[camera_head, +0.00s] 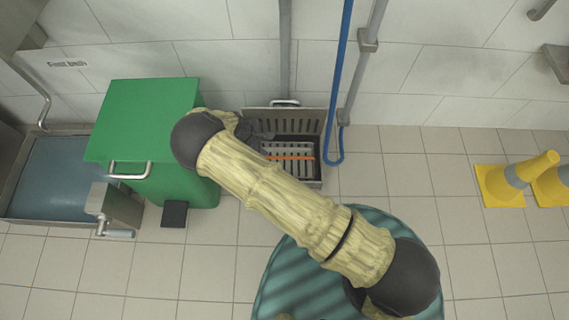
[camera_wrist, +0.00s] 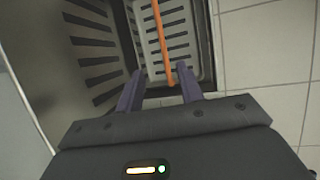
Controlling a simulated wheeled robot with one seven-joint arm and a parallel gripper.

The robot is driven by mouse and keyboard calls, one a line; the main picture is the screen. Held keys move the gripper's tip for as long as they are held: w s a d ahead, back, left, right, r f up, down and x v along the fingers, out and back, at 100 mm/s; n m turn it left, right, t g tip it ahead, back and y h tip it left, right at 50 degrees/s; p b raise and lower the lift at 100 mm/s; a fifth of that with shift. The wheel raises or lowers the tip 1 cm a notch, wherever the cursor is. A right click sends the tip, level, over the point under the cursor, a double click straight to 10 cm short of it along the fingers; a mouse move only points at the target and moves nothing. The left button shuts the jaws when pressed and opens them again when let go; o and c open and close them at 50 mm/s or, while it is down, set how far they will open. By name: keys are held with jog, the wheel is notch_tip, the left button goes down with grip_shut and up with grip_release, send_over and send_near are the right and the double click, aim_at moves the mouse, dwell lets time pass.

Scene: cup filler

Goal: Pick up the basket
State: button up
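The basket is a pale grey slotted tray with an orange handle, set down inside a metal floor box. In the head view the basket (camera_head: 293,172) lies just right of my arm, which hides its left part. In the wrist view the basket (camera_wrist: 181,40) fills the top middle, with the orange handle (camera_wrist: 162,42) running down towards my fingers. My gripper (camera_wrist: 160,84) is open, and the handle's near end appears between the two fingertips. No contact shows. In the head view my gripper (camera_head: 262,134) is small, dark and partly hidden by my arm.
The metal floor box (camera_head: 317,184) has a raised slotted lid (camera_head: 301,118) against the wall. A green bin (camera_head: 150,125) stands close on the left. A blue hose (camera_head: 341,80) hangs close on the right. Yellow cones (camera_head: 500,186) lie farther right, with bare tiles between.

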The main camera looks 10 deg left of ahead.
aim_at(282, 157)
jog(key=b+x, duration=0.7)
jog(key=x, duration=0.5)
jog(key=shift+d+f, duration=0.1)
jog(key=b+x, duration=0.4)
jog(key=x, duration=0.1)
jog(key=shift+s+d+f, duration=0.1)
jog(key=shift+s+d, duration=0.05)
jog(key=shift+d, duration=0.05)
dwell(0.4)
grip_shut()
